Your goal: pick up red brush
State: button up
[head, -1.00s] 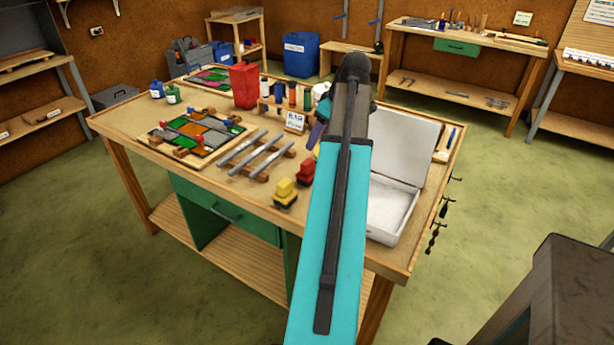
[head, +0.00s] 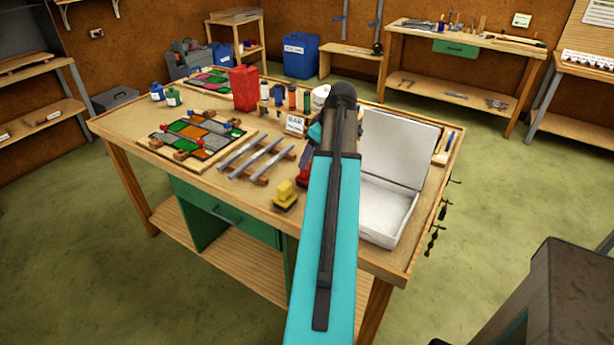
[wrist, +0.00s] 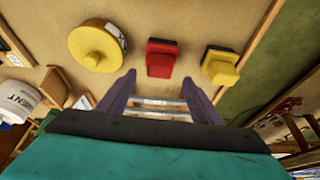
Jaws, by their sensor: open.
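The red brush (wrist: 161,57) lies on the workbench in the upper middle of the wrist view, with a red block top on a darker base. In the head view the red brush (head: 304,176) is mostly hidden behind my arm. My gripper (wrist: 159,78) is open, and its two purple fingers point toward the red brush. The brush shows just past the fingertips, roughly centred between them, and nothing is held. I cannot tell the height gap. In the head view my gripper is mostly hidden by my arm.
A yellow brush (wrist: 220,66) lies right beside the red one. A round yellow object (wrist: 97,45) is on its left. An open white case (head: 388,208) stands right of my arm. Metal strips (head: 256,155) on wooden rests and a glass panel (head: 197,138) lie left.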

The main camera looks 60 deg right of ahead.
aim_at(308, 165)
jog(key=shift+w+f, duration=0.2)
jog(key=shift+f, duration=0.35)
jog(key=shift+f, duration=0.1)
jog(key=shift+p+x, duration=0.9)
jog(key=shift+x, duration=1.6)
jog(key=shift+s, duration=0.15)
jog(key=c, duration=1.2)
jog(key=shift+c, duration=0.2)
jog(key=shift+r+b, duration=1.05)
jog(key=shift+r, duration=3.9)
